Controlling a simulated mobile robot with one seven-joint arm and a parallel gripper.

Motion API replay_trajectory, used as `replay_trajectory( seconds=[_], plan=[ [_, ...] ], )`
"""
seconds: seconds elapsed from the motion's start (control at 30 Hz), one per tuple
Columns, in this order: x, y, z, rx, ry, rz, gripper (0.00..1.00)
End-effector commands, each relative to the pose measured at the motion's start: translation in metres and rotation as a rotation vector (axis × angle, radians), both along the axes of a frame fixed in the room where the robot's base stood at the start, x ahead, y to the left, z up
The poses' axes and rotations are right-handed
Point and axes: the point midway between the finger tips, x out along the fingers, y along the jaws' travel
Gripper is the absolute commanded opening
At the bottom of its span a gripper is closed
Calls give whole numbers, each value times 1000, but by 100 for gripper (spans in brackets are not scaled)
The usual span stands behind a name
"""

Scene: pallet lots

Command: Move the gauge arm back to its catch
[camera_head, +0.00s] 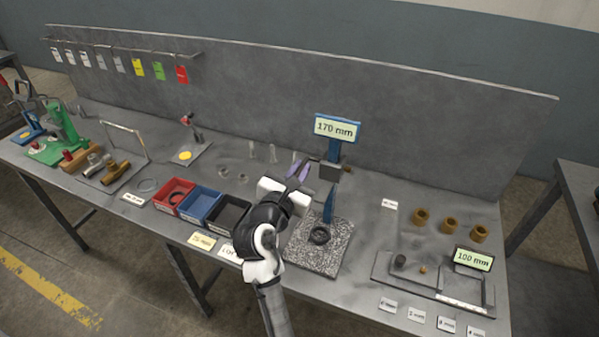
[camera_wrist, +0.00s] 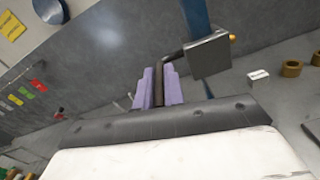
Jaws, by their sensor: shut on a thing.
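A height gauge has a blue column (camera_head: 329,205) on a speckled stone base (camera_head: 318,262), with a 170 mm display (camera_head: 337,128) on top. Its grey carriage block (camera_head: 331,172) sits high on the column; the block (camera_wrist: 209,57) also shows in the wrist view, with a brass knob on its far side. A dark gauge arm (camera_wrist: 158,84) reaches from the block toward me. My gripper (camera_head: 300,170) is shut on this arm, its purple fingers (camera_wrist: 159,88) on both sides of it. A dark ring (camera_head: 320,235) lies on the base below. I cannot make out a catch.
Red (camera_head: 174,194), blue (camera_head: 201,205) and black (camera_head: 229,214) bins stand left of the base. Several brass bushings (camera_head: 450,226) and a fixture with a 100 mm display (camera_head: 473,259) are at right. A grey back panel (camera_head: 250,90) stands behind the bench.

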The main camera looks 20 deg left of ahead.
Motion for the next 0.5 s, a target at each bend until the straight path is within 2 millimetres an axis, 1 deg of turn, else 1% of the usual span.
replay_trajectory(
  seconds=[0.03, 0.07, 0.2, 0.5],
  plan=[
    [0, -1, 8, 2, -19, 1, 0],
    [0, -1, 9, 2, -20, 1, 15],
    [0, -1, 7, 2, -16, 1, 33],
    [-1, 0, 4, 2, -10, 1, 33]
  ],
)
